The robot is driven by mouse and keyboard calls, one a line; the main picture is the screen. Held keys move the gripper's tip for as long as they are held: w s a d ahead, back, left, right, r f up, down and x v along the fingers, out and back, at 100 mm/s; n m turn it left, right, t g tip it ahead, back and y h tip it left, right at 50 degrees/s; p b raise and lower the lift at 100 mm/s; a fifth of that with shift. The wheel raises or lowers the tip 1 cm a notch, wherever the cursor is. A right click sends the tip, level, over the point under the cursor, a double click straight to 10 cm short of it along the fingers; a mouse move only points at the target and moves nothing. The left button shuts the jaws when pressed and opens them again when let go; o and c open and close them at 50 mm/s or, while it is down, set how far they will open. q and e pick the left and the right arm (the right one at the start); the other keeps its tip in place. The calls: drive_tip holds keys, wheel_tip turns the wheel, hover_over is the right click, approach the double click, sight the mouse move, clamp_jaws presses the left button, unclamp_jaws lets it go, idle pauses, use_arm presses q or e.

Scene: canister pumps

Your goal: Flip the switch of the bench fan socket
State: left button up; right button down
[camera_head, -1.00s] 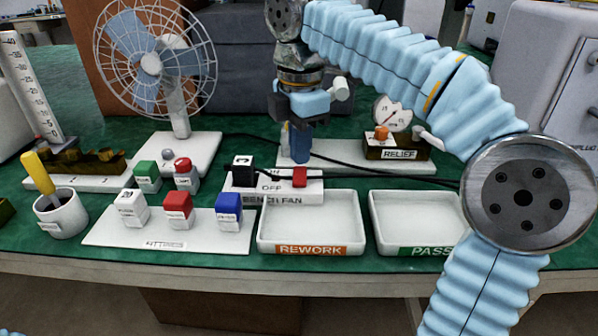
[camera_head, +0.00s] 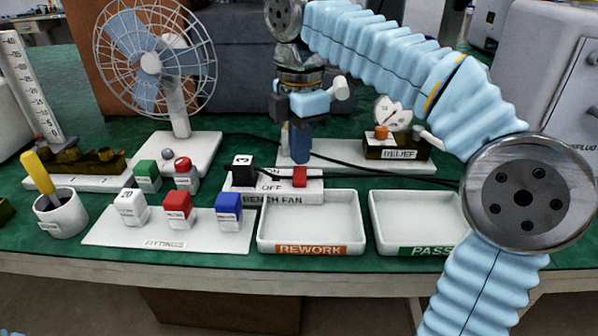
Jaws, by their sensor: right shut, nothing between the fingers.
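The bench fan socket (camera_head: 312,190) is a white block labelled BENCH FAN on its front, with OFF lettering on top. A black plug (camera_head: 243,170) stands at its left end and a red switch (camera_head: 300,177) at its right end. My right gripper (camera_head: 300,158) points down with its blue fingers shut and empty. Its tips show just above and behind the red switch in the picture; I cannot tell whether they touch it. The bench fan (camera_head: 152,63) stands behind on the left. My left gripper is not in view.
A white REWORK tray (camera_head: 311,249) and a PASS tray (camera_head: 415,249) lie in front. A fittings board (camera_head: 110,238) with coloured blocks is at the left. The RELIEF valve with a gauge (camera_head: 394,113) stands behind to the right. A black cable (camera_head: 360,170) runs behind the socket.

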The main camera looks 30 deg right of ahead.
sight(300, 169)
drive_tip(key=shift+f+b, duration=0.6)
drive_tip(key=shift+f, duration=0.3)
idle(0.4)
wheel_tip(300, 169, up, 5)
drive_tip(key=p, duration=0.5)
drive_tip(key=shift+r+p, duration=0.15)
drive_tip(key=shift+p, duration=0.2)
drive_tip(key=shift+r, duration=0.9)
